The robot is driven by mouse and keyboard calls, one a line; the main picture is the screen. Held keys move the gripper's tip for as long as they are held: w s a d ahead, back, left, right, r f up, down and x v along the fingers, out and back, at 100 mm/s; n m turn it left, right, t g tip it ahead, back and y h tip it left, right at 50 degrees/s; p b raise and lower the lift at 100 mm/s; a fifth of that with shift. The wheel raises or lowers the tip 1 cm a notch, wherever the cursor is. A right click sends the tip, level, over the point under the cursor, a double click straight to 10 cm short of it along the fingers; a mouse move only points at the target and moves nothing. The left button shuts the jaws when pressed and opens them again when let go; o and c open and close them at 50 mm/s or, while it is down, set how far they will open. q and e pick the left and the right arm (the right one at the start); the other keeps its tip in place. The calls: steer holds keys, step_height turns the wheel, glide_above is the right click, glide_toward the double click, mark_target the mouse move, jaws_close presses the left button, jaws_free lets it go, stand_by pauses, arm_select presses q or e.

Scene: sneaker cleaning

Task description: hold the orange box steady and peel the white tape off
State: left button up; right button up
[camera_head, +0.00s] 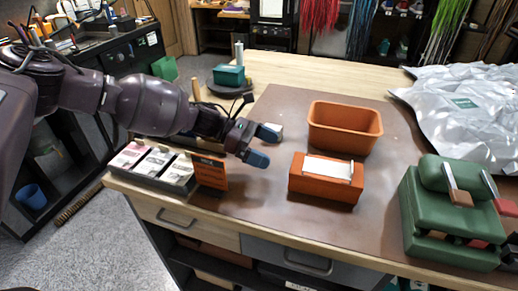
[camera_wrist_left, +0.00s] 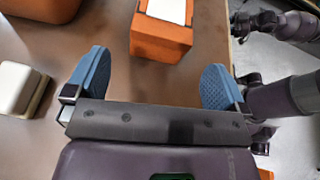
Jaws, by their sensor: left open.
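The orange box (camera_head: 322,190) sits on the brown mat, right of my left gripper, with the white tape (camera_head: 328,168) across its top. The tape's edge stands up slightly at the right end. In the left wrist view the box (camera_wrist_left: 161,44) is at the top centre, ahead of the fingers and apart from them, with the tape (camera_wrist_left: 167,9) partly cut off by the frame. My left gripper (camera_head: 262,146), with blue fingertips, is open and empty above the mat; it also shows in the left wrist view (camera_wrist_left: 153,82). My right gripper is not seen.
An orange bin (camera_head: 345,140) stands behind the box. A small pale block (camera_head: 276,128) lies behind my left fingers. A tray with cards (camera_head: 150,167) is at the left table edge. A green case (camera_head: 450,235) and silver bags (camera_head: 465,105) are on the right.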

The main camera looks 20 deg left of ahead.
mark_target(301, 172)
arm_select(q)
steer(key=shift+s+a+f+m+g+y, duration=0.15)
steer(key=shift+a+f+m+g+y, duration=0.15)
steer(key=shift+a+f+m+y, duration=0.25)
steer(key=x, duration=1.1)
steer(key=shift+d+r, duration=0.15)
steer(key=shift+d, duration=0.2)
steer(key=shift+c, duration=0.5)
